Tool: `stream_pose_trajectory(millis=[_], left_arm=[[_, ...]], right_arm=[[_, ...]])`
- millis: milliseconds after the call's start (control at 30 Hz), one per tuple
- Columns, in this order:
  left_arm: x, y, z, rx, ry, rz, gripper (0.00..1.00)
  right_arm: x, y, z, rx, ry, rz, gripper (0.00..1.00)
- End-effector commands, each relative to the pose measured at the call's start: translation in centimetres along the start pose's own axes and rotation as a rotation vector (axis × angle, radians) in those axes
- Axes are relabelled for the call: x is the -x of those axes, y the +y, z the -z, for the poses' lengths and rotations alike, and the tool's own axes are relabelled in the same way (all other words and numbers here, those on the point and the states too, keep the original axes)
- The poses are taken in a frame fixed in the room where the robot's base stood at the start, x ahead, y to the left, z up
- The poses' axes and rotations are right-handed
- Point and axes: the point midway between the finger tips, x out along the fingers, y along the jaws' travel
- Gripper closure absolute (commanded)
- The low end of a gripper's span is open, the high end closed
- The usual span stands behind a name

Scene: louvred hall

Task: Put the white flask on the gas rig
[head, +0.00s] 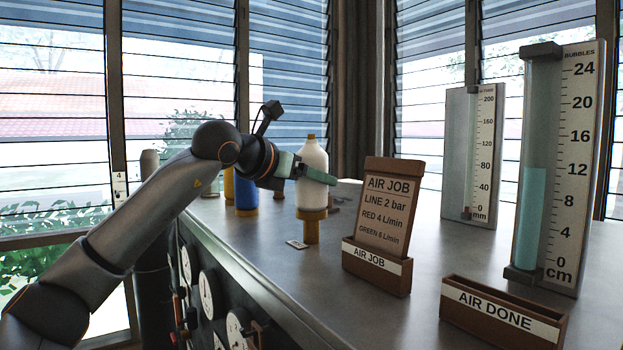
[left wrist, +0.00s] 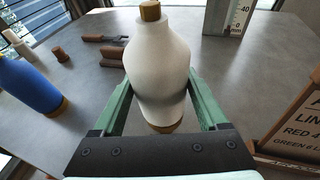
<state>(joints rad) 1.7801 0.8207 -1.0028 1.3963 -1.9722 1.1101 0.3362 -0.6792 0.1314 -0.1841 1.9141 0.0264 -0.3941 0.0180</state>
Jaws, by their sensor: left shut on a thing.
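The white flask (head: 313,165) is upright, with a gold-brown cap and base. It also shows in the left wrist view (left wrist: 160,70). My left gripper (head: 318,177) is shut on its body, and its green fingers lie along both sides in the left wrist view (left wrist: 158,100). A short gold post (head: 312,232) shows directly below the flask in the head view; I cannot tell if they touch. A dark panel with several round dials (head: 208,296) fills the bench's front side; I cannot tell if it is the gas rig. My right gripper is not in view.
A blue flask (head: 246,190) and a yellow one (head: 228,185) stand behind my gripper. The AIR JOB stand (head: 387,205), AIR DONE tray (head: 503,317), bubble column (head: 532,205) and smaller gauge (head: 459,155) are to the right. A small label (head: 297,244) lies near the bench edge.

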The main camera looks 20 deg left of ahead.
Motion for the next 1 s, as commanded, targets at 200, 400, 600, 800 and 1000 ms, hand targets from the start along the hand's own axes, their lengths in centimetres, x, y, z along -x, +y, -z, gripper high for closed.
stream_pose_trajectory(millis=[200, 400, 600, 800, 1000], left_arm=[[0.0, 0.0, 0.0, 0.0, -0.001, 0.0, 0.96], [0.0, 0.0, 0.0, 0.0, -0.001, 0.0, 1.0], [0.1, 0.0, -0.3, 0.0, -0.005, 0.0, 1.0], [0.2, 0.0, -0.5, 0.0, -0.005, 0.0, 1.0], [0.5, 0.0, -1.6, 0.0, -0.005, 0.001, 1.0]], right_arm=[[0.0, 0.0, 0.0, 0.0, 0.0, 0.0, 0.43], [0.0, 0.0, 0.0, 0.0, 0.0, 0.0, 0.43], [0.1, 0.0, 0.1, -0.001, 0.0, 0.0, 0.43], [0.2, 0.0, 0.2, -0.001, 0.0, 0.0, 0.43], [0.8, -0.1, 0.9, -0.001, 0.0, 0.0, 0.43]])
